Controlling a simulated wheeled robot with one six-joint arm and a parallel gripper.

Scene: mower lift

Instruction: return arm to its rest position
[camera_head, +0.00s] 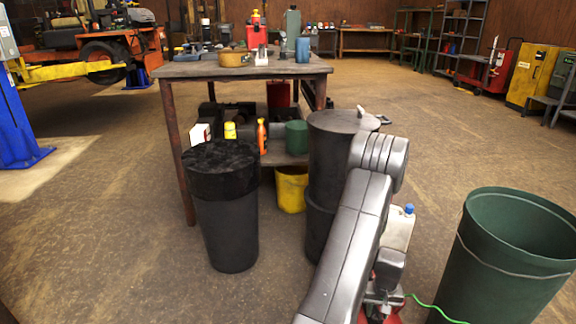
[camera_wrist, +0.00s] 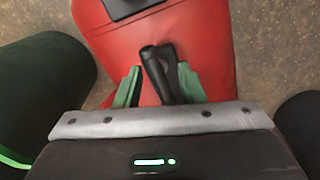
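My gripper (camera_wrist: 160,86) shows in the wrist view with its two green fingers apart. A black handle (camera_wrist: 158,72) on a red body (camera_wrist: 205,35) appears between the fingers, with gaps on both sides. I cannot tell how far the handle lies beyond the fingertips. In the head view my arm reaches forward and bends down at the right of centre. The red body (camera_head: 392,319) shows only partly at the bottom edge there, mostly hidden by my wrist.
A green bin (camera_head: 490,285) stands close on the right. A black bin (camera_head: 228,225) and a dark lidded drum (camera_head: 325,150) stand by the workbench (camera_head: 185,70). A white jug with a blue cap (camera_head: 399,228) is beside my arm. Floor is open at left front.

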